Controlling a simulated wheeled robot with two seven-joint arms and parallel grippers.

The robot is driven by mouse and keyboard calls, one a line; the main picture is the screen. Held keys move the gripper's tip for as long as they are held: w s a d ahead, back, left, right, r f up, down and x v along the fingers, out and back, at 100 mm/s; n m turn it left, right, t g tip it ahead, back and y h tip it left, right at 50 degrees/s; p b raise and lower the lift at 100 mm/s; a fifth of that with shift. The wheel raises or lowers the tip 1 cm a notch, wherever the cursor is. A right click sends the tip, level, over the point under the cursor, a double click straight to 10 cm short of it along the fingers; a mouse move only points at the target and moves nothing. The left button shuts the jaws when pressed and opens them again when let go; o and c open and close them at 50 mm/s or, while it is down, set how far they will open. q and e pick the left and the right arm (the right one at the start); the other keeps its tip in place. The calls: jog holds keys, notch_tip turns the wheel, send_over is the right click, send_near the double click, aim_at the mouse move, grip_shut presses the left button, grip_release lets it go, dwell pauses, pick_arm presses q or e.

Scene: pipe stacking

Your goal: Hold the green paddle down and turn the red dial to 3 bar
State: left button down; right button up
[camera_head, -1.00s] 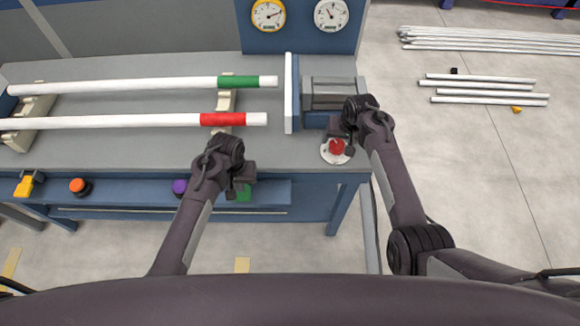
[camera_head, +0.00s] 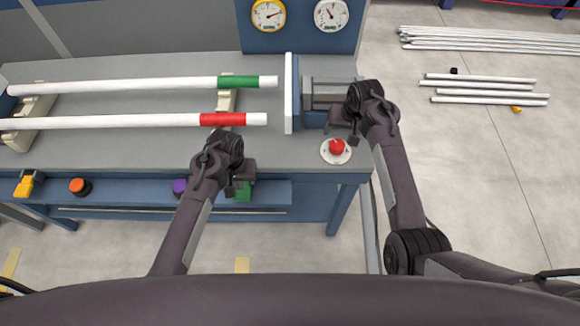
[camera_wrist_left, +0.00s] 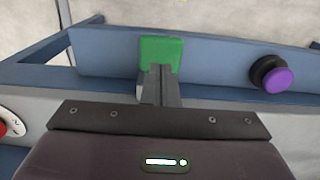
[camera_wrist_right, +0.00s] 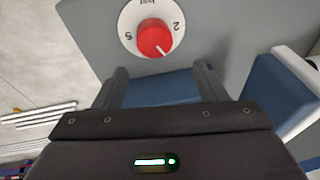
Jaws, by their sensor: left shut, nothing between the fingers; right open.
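The green paddle (camera_head: 243,193) hangs at the bench's front edge. My left gripper (camera_wrist_left: 161,70) is shut and empty, its fingertips against or just over the paddle in the left wrist view; whether it is pressed down I cannot tell. The red dial (camera_head: 337,147) sits on a white disc at the bench's front right corner. In the right wrist view the dial (camera_wrist_right: 154,38) shows upside-down marks 2 and 5, and a small pale line on the knob points to the lower right. My right gripper (camera_wrist_right: 162,72) is open and empty, just short of the dial, fingers apart from it.
A yellow-rimmed gauge (camera_head: 268,14) and a white gauge (camera_head: 331,14) are on the panel behind. Pipes with a green band (camera_head: 238,82) and a red band (camera_head: 222,119) lie on supports. A purple button (camera_head: 179,186) is left of the paddle. A vise-like block (camera_head: 292,95) stands behind the dial.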

pick_arm(q)
notch_tip(320, 180, up, 9)
dwell(0.7)
jog(key=shift+s, duration=0.1)
pick_arm(e)
jog(key=shift+s, duration=0.1)
